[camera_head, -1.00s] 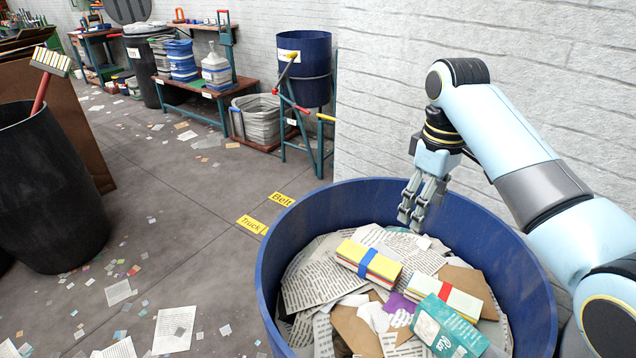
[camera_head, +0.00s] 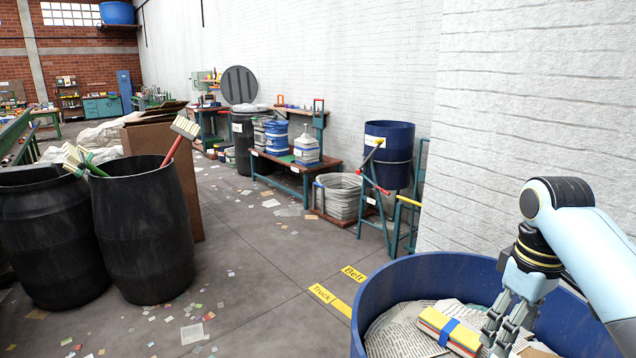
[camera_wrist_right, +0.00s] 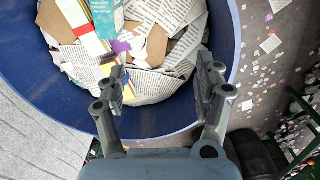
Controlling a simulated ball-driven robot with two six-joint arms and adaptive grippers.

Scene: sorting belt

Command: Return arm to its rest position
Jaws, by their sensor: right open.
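My right gripper (camera_head: 503,328) hangs over the blue bin (camera_head: 420,278), at the lower right of the head view, with its fingers pointing down. In the right wrist view the gripper (camera_wrist_right: 164,92) is open, with nothing between its fingers and the bin's paper below. A yellow bundle with a blue band (camera_head: 447,330) lies on the paper in the bin, left of the fingers. Printed sheets (camera_wrist_right: 165,75) and a teal packet (camera_wrist_right: 104,16) also lie in the bin in the wrist view. My left gripper is not in view.
The white brick wall (camera_head: 530,90) stands behind the right arm. Two black barrels (camera_head: 145,240) with brushes stand at the left. A blue drum (camera_head: 388,150) on a stand and a bench (camera_head: 290,165) are farther back. Open floor with paper scraps lies between.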

